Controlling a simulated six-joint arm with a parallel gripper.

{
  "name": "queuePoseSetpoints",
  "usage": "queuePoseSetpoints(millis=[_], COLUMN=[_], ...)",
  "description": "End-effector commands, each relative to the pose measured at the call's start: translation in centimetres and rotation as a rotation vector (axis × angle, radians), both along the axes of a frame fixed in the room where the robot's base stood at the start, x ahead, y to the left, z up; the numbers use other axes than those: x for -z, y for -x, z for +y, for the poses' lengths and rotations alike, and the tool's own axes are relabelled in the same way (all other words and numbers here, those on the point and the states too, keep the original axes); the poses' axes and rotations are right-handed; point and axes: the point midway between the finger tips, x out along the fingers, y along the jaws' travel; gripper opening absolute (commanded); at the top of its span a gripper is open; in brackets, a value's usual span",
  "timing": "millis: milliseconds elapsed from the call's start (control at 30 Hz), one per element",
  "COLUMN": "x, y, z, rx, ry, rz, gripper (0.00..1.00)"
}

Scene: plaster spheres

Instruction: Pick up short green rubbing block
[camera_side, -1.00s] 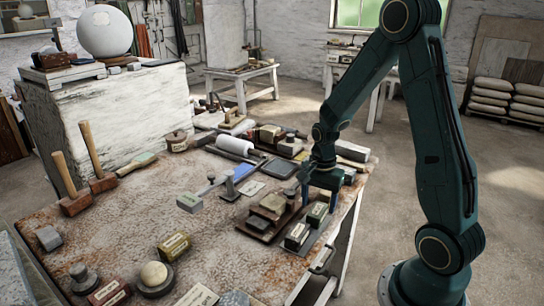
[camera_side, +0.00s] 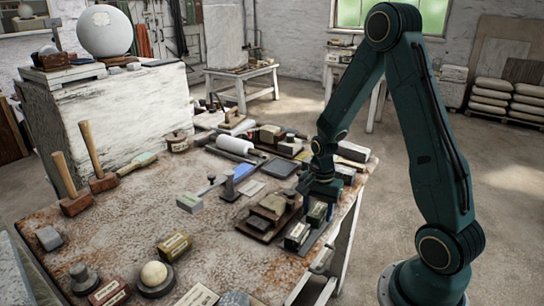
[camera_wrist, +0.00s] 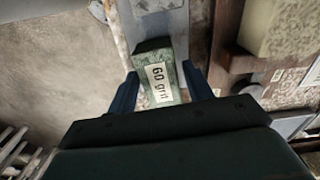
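A short green rubbing block (camera_wrist: 160,72) with a white grit label lies on a grey strip between my gripper's two blue fingers in the wrist view. My gripper (camera_wrist: 160,90) is open, with one finger on each side of the block. A narrow gap shows beside the fingers, so it does not look clamped. In the side view my gripper (camera_side: 320,193) is low over the right edge of the bench. The green block (camera_side: 317,214) shows just below it, partly covered by the gripper.
Another labelled block (camera_side: 297,235) stands in front of it on the same strip. A board with stacked blocks (camera_side: 269,210) is close on the left. The bench edge drops off at right. The bench top (camera_side: 110,240) has free room at left.

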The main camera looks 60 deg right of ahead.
Motion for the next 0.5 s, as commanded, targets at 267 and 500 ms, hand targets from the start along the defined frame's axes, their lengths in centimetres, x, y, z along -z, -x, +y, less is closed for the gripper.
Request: queuePoseSetpoints(millis=[267, 500], x=[-0.03, -0.11], y=[-0.03, -0.03], z=[-0.02, -0.02], rx=[0.0, 0.0], ry=[0.001, 0.001], rz=[-0.001, -0.001], gripper=[0.06, 0.06])
